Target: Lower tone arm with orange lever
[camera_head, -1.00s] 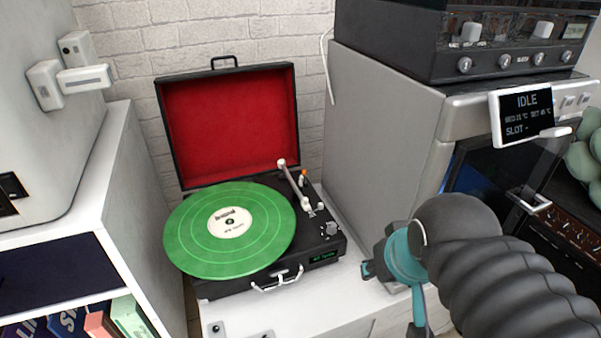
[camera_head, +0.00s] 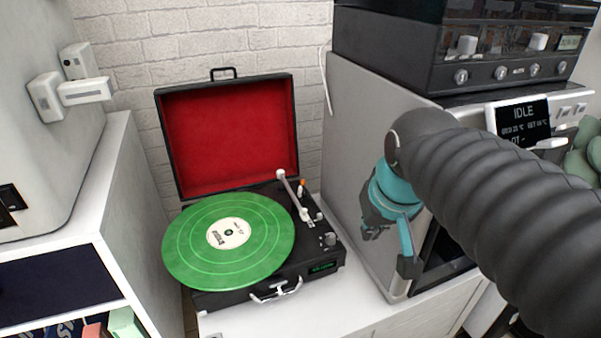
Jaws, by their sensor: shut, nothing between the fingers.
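A record player (camera_head: 325,262) in a black case stands on a white cabinet, its red-lined lid (camera_head: 230,138) open. A green record (camera_head: 200,258) lies on its platter. The pale tone arm (camera_head: 291,193) sits at the right of the deck, beside the record. The small lever with an orange tip (camera_head: 302,183) stands just right of the tone arm. My gripper (camera_head: 372,234) is right of the record player, in front of the grey side panel, apart from the deck. It is shut and empty; its fingertips are partly hidden by its own body.
A grey machine (camera_head: 355,140) with a screen reading IDLE (camera_head: 523,122) stands close on the right, beside my arm. A white shelf unit (camera_head: 115,190) stands on the left. The cabinet top (camera_head: 330,305) in front of the player is clear.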

